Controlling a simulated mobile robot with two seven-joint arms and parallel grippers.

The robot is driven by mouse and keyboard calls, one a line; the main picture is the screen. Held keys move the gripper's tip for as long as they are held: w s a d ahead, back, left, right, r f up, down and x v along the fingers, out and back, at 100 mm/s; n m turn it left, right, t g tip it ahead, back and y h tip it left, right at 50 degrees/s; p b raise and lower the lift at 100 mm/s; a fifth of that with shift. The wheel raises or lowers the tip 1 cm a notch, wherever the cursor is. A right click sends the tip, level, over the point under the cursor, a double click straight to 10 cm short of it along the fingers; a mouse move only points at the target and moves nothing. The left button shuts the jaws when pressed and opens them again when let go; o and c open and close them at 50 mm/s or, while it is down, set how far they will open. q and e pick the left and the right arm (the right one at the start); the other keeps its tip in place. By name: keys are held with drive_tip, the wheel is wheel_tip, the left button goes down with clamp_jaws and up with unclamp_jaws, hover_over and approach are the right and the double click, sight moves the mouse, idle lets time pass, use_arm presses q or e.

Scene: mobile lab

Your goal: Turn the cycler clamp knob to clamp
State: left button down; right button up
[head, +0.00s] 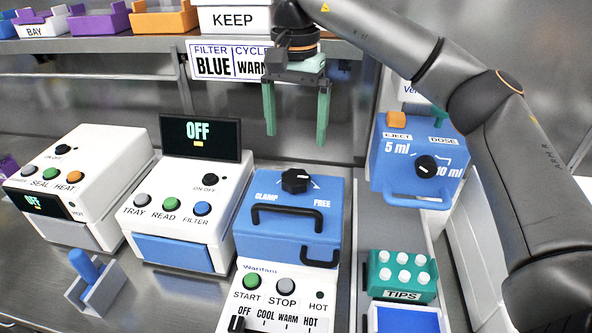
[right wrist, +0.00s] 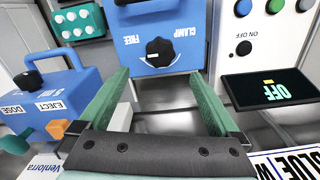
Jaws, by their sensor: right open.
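The cycler (head: 285,232) is a white machine with a blue lid, near the middle of the bench in the head view. A black clamp knob (head: 295,181) sits at the back of the lid, with CLAMP printed on its left and FREE on its right. In the right wrist view the knob (right wrist: 160,51) appears upside down, ahead between the fingers. Its pale mark seems to lie on the FREE side. My right gripper (head: 296,125) is open and empty, its green fingers hanging above and behind the knob, apart from it. My left gripper is not in view.
Black handles (head: 287,214) stand up from the lid's front. A white reader with a dark OFF screen (head: 200,138) is left of the cycler. A blue dispenser (head: 418,160) and a teal tip rack (head: 402,275) are to the right. A shelf with bins runs behind.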

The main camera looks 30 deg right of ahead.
sight(295, 176)
wheel_tip(295, 176, down, 10)
drive_tip(key=shift+r, duration=0.2)
drive_tip(key=c, duration=1.4)
